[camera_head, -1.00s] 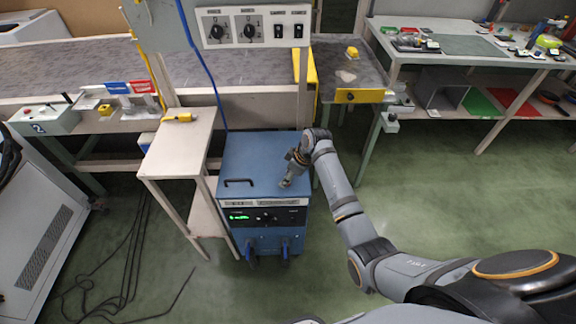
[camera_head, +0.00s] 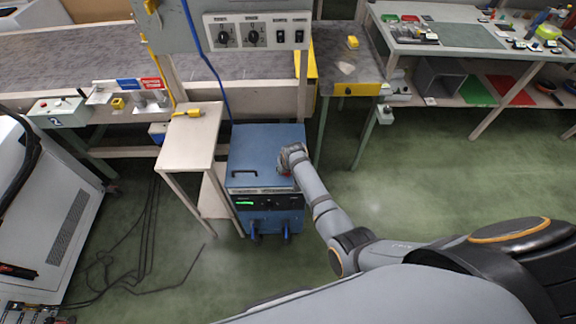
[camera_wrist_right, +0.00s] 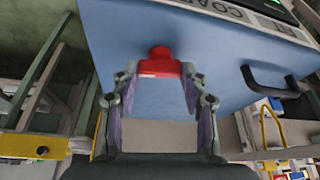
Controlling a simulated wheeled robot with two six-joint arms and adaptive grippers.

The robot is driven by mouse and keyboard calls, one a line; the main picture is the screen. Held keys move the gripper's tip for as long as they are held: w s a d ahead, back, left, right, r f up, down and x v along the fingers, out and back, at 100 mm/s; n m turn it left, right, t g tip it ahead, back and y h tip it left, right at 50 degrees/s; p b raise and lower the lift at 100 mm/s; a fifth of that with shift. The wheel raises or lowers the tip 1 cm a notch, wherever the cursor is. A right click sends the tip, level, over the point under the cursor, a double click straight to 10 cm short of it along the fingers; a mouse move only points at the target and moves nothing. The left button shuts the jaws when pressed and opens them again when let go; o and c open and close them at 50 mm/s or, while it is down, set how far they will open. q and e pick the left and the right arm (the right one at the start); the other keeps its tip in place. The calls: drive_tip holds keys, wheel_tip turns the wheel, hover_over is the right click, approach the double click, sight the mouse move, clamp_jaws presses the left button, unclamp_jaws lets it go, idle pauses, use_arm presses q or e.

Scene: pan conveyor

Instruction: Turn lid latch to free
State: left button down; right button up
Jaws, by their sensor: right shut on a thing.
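The blue box (camera_head: 255,148) stands on the floor with its lid closed and a black handle on top; its lid also fills much of the right wrist view (camera_wrist_right: 225,65). A red latch (camera_wrist_right: 160,64) sits on the blue lid; in the head view it is mostly hidden by my wrist. My right gripper (camera_wrist_right: 160,82) is at the latch, its two fingers on either side of it, shut on it. In the head view the right gripper (camera_head: 285,171) is over the lid's front right corner, largely hidden. My left gripper is not in view.
A small pale side table (camera_head: 190,138) with a yellow item stands left of the box. The conveyor (camera_head: 90,52) and a control panel (camera_head: 258,33) are behind it. Black cables (camera_head: 145,235) lie on the green floor at left. Floor to the right is open.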

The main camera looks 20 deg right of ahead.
drive_tip(key=shift+a+m+h, duration=0.1)
drive_tip(key=shift+m+h, duration=0.3)
drive_tip(key=shift+m, duration=0.7)
drive_tip(key=o, duration=1.2)
drive_tip(key=shift+c, duration=0.2)
